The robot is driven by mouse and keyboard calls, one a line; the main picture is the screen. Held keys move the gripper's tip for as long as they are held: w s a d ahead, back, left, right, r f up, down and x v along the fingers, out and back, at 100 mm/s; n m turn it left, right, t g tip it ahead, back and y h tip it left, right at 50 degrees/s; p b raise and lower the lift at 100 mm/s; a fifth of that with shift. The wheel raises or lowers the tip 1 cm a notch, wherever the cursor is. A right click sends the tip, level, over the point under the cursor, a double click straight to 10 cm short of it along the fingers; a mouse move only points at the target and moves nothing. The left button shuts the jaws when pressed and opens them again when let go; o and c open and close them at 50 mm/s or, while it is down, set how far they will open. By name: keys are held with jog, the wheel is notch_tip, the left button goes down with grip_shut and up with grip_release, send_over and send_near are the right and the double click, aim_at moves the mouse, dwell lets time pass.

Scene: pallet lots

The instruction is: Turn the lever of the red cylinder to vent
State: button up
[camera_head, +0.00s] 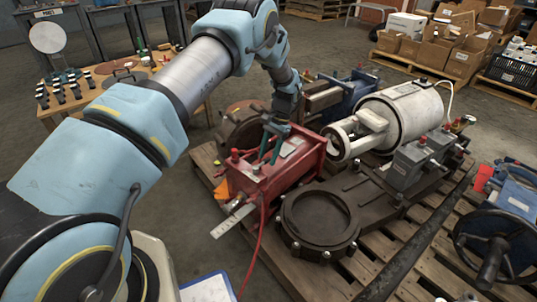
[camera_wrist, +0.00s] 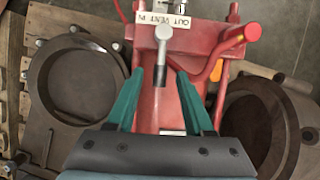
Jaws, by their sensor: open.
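The red cylinder (camera_head: 285,172) lies on a wooden pallet among other machine parts. In the wrist view its red body (camera_wrist: 150,118) fills the middle. The lever (camera_wrist: 162,58) has a pale round head and a shaft with a dark end. My gripper (camera_wrist: 160,75) is open, with one teal finger on each side of the lever's dark end and gaps showing. In the head view my gripper (camera_head: 269,150) is above the red cylinder; the lever is hard to make out there.
A dark round flange (camera_head: 318,222) is right of the red cylinder on the pallet (camera_head: 390,236). A white motor (camera_head: 402,118) stands behind. A red hose (camera_head: 259,245) hangs from the cylinder's near end. A blue valve with a handwheel (camera_head: 497,240) is at right.

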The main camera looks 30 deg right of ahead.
jog(key=p+v, duration=0.1)
jog(key=v, duration=0.9)
jog(key=shift+r, duration=0.4)
jog(key=shift+d, duration=0.1)
jog(key=w+a+r+n+h, duration=0.1)
jog(key=a+r+n, duration=0.1)
jog(key=a+r, duration=0.35)
jog(key=w+a+r+n+h, duration=0.1)
jog(key=a+r+n, duration=0.1)
jog(key=a, duration=0.7)
jog(key=w+a+r+n+h, duration=0.15)
jog(key=a+r, duration=0.25)
jog(key=a, duration=0.4)
jog(key=s+a+r+n+t+h, duration=0.15)
jog(key=s+a+n, duration=0.25)
jog(key=s+a, duration=0.5)
jog(key=s+a+r+n+t, duration=0.25)
jog(key=s+a, duration=0.45)
jog(key=a, duration=0.4)
notch_tip(320, 180, up, 27)
jog(key=g+p, duration=0.1)
jog(key=p, duration=2.6)
jog(key=shift+r+n, duration=0.2)
jog(key=shift+n, duration=0.1)
jog(key=shift+w+d, duration=0.1)
